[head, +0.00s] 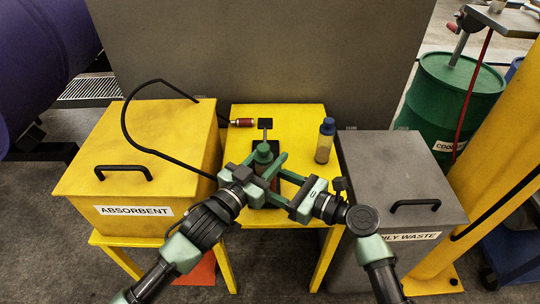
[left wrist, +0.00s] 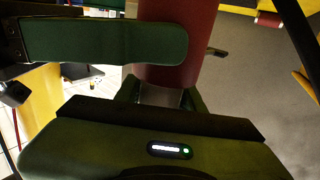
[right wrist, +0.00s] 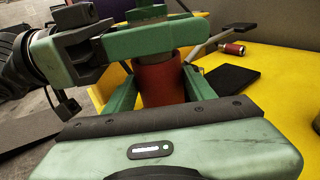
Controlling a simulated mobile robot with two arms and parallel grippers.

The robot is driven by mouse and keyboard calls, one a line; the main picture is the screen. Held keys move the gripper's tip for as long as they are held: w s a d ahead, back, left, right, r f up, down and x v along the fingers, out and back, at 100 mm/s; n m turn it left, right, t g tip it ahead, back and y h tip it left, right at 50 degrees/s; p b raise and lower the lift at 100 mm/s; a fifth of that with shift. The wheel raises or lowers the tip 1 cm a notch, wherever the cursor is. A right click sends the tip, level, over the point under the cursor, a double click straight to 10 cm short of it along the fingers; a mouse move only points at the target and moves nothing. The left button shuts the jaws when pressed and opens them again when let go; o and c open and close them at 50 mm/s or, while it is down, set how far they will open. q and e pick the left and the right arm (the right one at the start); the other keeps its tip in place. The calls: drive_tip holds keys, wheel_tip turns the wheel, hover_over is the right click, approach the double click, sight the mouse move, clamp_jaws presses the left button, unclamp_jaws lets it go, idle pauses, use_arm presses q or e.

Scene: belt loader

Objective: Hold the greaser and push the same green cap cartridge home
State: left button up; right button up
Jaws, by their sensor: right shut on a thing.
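The greaser, with a dark red barrel, shows in the right wrist view (right wrist: 160,85) and left wrist view (left wrist: 175,40). My right gripper (head: 285,183) is shut on its barrel; the barrel sits between the fingers in the right wrist view. My left gripper (head: 268,170) is close beside the right one. Its fingers stand apart around a pale part below the red barrel in the left wrist view; I cannot tell whether they press on it.
A blue-capped bottle (head: 325,142) stands on the yellow table (head: 300,115). A small red cylinder (head: 243,122) lies at the back. The yellow absorbent bin (head: 150,145) is on the left, the grey oily waste bin (head: 385,165) on the right. A black hose (head: 123,110) loops at left.

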use_arm(q)
drive_tip(key=o, duration=0.5)
drive_tip(key=shift+f, duration=0.35)
drive_tip(key=shift+r, duration=0.1)
drive_tip(key=v, duration=1.2)
drive_tip(key=shift+r, duration=0.1)
